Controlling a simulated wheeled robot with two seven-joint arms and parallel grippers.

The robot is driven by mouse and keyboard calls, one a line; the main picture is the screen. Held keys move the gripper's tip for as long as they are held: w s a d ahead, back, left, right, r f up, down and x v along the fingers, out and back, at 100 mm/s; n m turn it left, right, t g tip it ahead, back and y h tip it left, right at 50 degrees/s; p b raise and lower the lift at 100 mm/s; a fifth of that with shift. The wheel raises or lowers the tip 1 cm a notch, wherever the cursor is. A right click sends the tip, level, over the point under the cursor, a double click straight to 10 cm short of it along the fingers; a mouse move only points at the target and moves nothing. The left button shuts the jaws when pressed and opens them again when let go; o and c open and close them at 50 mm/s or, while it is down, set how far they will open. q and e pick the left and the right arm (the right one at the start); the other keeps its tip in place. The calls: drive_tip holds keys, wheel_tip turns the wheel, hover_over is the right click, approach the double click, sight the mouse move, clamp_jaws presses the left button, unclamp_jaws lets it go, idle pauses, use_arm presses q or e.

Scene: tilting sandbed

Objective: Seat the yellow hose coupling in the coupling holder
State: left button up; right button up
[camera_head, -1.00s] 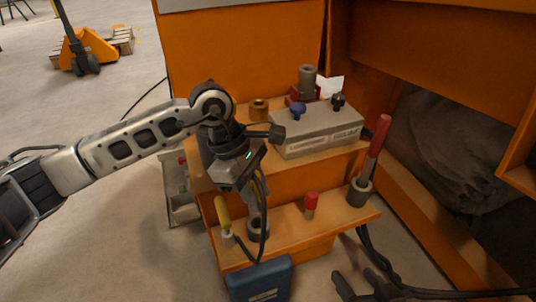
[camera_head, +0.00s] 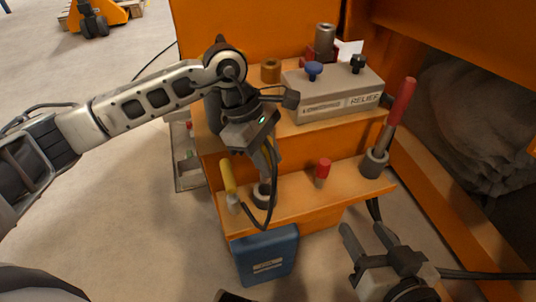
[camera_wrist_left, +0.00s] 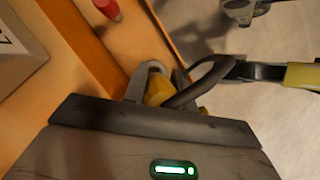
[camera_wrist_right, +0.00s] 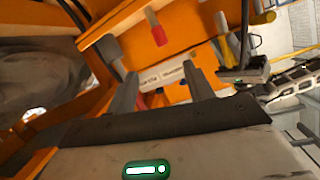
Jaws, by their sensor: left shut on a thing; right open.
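My left gripper (camera_head: 268,165) is low over the orange front ledge. It is shut on the yellow hose coupling (camera_wrist_left: 157,91), which has a black hose bending away to the right in the left wrist view. In the head view the coupling is mostly hidden by the gripper. A dark ring-shaped holder (camera_head: 262,199) sits on the ledge just under the fingers. I cannot tell whether the coupling is inside the ring or only above it. My right gripper (camera_head: 368,234) is open and empty, in front of the ledge at the right; its fingers also show in the right wrist view (camera_wrist_right: 162,88).
A yellow-handled lever (camera_head: 228,176) stands close left of the holder. A red-capped post (camera_head: 322,172) and a long red lever (camera_head: 401,103) stand to the right. A grey relief box (camera_head: 335,102) is on the upper shelf. A blue box (camera_head: 266,256) hangs below the ledge.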

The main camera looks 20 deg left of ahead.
use_arm(q)
drive_tip(key=shift+f, duration=0.65)
drive_tip(key=shift+f+b, duration=0.45)
drive_tip(key=shift+b, duration=0.15)
drive_tip(key=shift+f, duration=0.1)
use_arm(e)
drive_tip(key=shift+s+a+r+t+y, duration=0.1)
drive_tip(key=shift+a+r+t+y, duration=0.25)
drive_tip(key=shift+r+y, duration=0.2)
use_arm(q)
drive_tip(key=shift+b, duration=0.4)
use_arm(e)
drive_tip(key=shift+f, duration=0.35)
